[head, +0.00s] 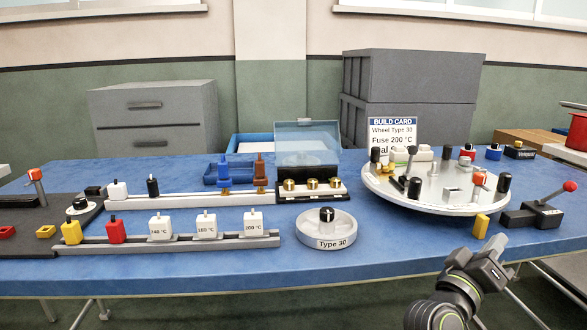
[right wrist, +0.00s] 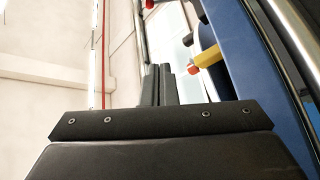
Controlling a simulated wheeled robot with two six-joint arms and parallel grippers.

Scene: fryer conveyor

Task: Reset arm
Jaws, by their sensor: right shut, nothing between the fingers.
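My right gripper (head: 489,261) is at the lower right of the head view, in front of the table's front edge. It is shut and empty, and it touches nothing. In the right wrist view its dark fingers (right wrist: 157,85) are together above the black gripper body. My left gripper is not in view.
A red-knobbed lever (head: 540,212) and a yellow block (head: 481,226) stand closest to my right gripper. Free space lies before the table.

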